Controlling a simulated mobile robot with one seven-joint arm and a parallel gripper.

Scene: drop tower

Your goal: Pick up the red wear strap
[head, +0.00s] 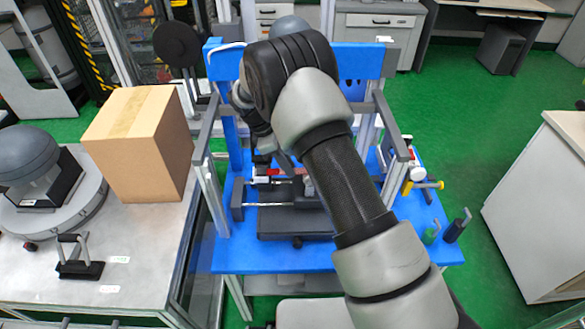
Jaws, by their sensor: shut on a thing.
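My gripper (283,163) is partly hidden by my own arm. It is low over the middle of the blue workbench (290,259), among the parts of the fixture. A small red piece, which looks like the red wear strap (272,172), shows right at the gripper's left side. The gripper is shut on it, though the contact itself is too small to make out. Most of the strap's length is hidden, and I cannot tell whether it is clear of the fixture.
A black fixture (290,222) with rods lies under the gripper. Grey frame posts (211,180) rise on both sides. A cardboard box (140,145) stands on the left table (120,272). Dark and green handled tools (456,226) stand at the bench's right edge.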

